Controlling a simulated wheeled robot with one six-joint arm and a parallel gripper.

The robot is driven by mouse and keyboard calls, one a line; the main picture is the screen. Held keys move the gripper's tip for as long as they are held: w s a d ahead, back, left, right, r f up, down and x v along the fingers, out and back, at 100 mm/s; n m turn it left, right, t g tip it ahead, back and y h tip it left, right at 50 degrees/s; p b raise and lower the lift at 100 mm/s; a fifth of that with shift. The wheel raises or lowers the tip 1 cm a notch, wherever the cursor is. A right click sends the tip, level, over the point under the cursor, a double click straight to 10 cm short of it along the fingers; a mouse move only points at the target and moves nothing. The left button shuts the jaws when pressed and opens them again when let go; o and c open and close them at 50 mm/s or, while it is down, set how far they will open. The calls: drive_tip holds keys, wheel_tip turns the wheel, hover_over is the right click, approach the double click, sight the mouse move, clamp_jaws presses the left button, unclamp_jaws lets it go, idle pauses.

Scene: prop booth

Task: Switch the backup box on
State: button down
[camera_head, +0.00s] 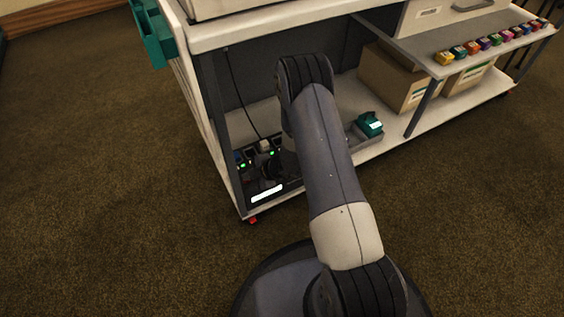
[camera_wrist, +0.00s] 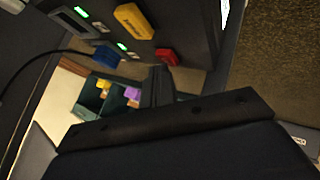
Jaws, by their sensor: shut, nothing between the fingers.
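Dark electrical units with green lights (camera_head: 243,166) sit on the cart's lower shelf at its left end, partly behind my arm. I cannot tell which is the backup box. In the wrist view a dark panel (camera_wrist: 184,18) carries green lights, a yellow piece (camera_wrist: 133,20), a blue piece (camera_wrist: 106,55) and a red piece (camera_wrist: 166,56). I cannot tell whether the red piece is a switch, or its position. My gripper (camera_wrist: 158,76) is shut and empty, its tips just below the red piece in the picture. Contact is unclear.
A black cable (camera_head: 238,95) hangs down to the units. A grey tray (camera_head: 361,137) with a teal item (camera_head: 369,124) and cardboard boxes (camera_head: 392,80) stand further right on the shelf. Small coloured blocks (camera_head: 485,43) line the upper shelf. Carpet (camera_head: 120,190) in front is clear.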

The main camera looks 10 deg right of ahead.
drive_tip(key=shift+r, duration=0.2)
wheel_tip(320, 180, up, 6)
drive_tip(key=p, duration=0.5)
drive_tip(key=shift+r, duration=0.15)
drive_tip(key=shift+d, duration=0.1)
idle(0.5)
